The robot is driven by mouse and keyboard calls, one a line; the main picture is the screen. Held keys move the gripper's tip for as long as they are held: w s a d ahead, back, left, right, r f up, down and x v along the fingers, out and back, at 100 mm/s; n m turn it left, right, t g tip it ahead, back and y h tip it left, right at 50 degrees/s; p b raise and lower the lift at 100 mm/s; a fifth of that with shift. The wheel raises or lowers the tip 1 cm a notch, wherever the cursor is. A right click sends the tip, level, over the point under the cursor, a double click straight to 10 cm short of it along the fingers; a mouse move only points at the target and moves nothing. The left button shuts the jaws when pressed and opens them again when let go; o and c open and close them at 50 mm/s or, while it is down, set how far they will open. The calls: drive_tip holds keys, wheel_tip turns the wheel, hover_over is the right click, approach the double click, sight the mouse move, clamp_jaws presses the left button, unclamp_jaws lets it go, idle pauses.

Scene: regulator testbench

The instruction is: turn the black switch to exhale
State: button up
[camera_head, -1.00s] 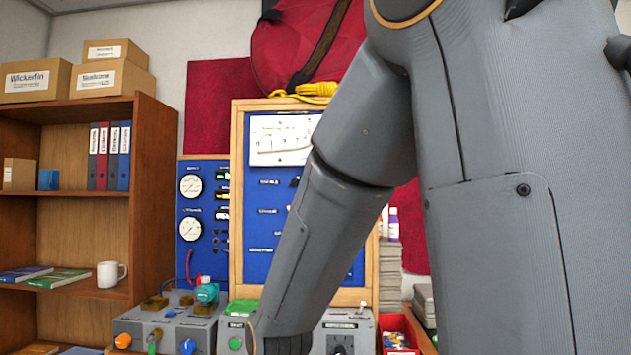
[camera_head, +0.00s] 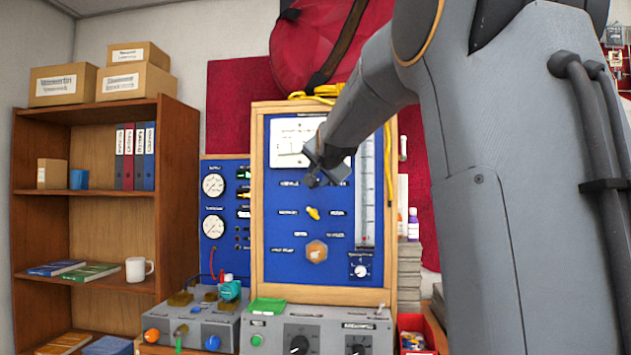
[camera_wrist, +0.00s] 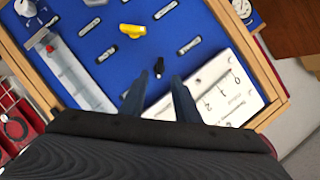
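The small black switch (camera_wrist: 159,68) is on the blue panel (camera_wrist: 105,35), just beyond and between my fingertips in the wrist view. It looks narrow and lies roughly up-down in that picture. My gripper (camera_wrist: 158,80) is open, with one finger on each side of the switch's line; I cannot tell whether either finger touches it. In the head view my gripper (camera_head: 328,176) is in front of the upper middle of the blue panel (camera_head: 285,235), where it hides the switch. White labels sit around the switches, too small to read, so I cannot pick out exhale.
A yellow switch (camera_head: 313,213) is below my gripper, and it shows in the wrist view (camera_wrist: 132,30). A white chart plate (camera_wrist: 225,95) and a clear flow tube (camera_head: 366,190) flank the area. Grey control boxes (camera_head: 270,330) stand below. A wooden shelf (camera_head: 175,200) is at left.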

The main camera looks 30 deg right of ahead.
sight(315, 183)
drive_tip(key=shift+p+x, duration=0.8)
drive_tip(key=shift+x, duration=2.2)
drive_tip(key=shift+c, duration=0.2)
clamp_jaws()
